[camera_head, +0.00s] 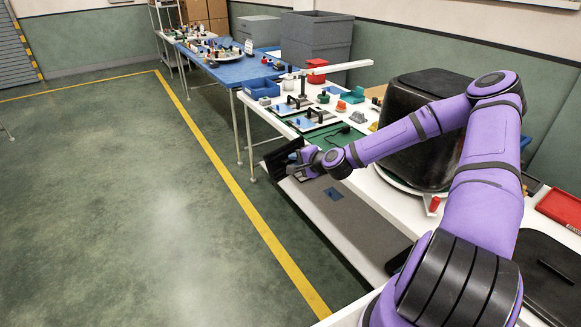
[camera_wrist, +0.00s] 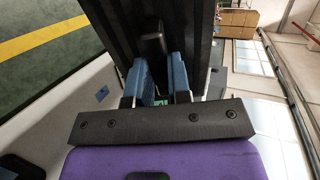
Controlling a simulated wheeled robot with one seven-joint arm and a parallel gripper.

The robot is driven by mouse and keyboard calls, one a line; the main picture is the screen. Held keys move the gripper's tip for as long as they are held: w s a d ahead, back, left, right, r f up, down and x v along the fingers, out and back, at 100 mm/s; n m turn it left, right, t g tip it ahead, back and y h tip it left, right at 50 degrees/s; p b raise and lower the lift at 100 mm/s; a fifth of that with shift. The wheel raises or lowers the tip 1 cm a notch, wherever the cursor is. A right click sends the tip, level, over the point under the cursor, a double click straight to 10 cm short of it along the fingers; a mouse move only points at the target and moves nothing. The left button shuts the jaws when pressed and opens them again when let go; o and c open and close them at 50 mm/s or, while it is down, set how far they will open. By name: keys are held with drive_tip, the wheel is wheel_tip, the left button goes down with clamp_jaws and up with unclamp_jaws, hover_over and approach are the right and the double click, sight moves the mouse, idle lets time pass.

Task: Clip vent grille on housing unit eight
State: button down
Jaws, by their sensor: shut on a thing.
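My gripper (camera_head: 303,163) is out at the end of my arm, above the far end of a grey belt. It is shut on the vent grille (camera_head: 280,157), a dark flat panel held tilted. In the wrist view, my two blue fingers (camera_wrist: 160,78) close around a black grip (camera_wrist: 151,42) on the ribbed dark grille (camera_wrist: 112,28). The grille fills much of the upper middle of that view. A large black rounded housing (camera_head: 415,110) stands on a pale round base at the right, apart from the grille. No unit number is readable, and my arm hides part of the housing.
The grey belt (camera_head: 345,222) has a blue patch. A green mat (camera_head: 325,130) with small parts lies beyond my gripper. A red tray (camera_head: 563,206) and a small red piece (camera_head: 434,204) lie near the housing. The floor (camera_head: 130,210) at left is clear.

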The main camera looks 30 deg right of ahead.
drive_tip(key=s+d+r+m+g+h, duration=0.1)
drive_tip(key=s+d+r+m+h, duration=0.1)
drive_tip(key=d+r+m+h, duration=0.4)
drive_tip(key=s+d+r+m+g+h, duration=0.1)
drive_tip(key=s+d+r+m+h, duration=0.15)
drive_tip(key=d+m+h, duration=0.65)
drive_tip(key=s+d+r+m+g+h, duration=0.6)
drive_tip(key=s+r+g+h, duration=0.1)
drive_tip(key=s+g, duration=0.3)
drive_tip(key=d, duration=0.7)
drive_tip(key=shift+w+r+t, duration=0.15)
drive_tip(key=shift+w+t, duration=0.15)
drive_tip(key=shift+w, duration=0.1)
drive_tip(key=shift+w+d, duration=0.1)
drive_tip(key=shift+d, duration=1.45)
idle(2.8)
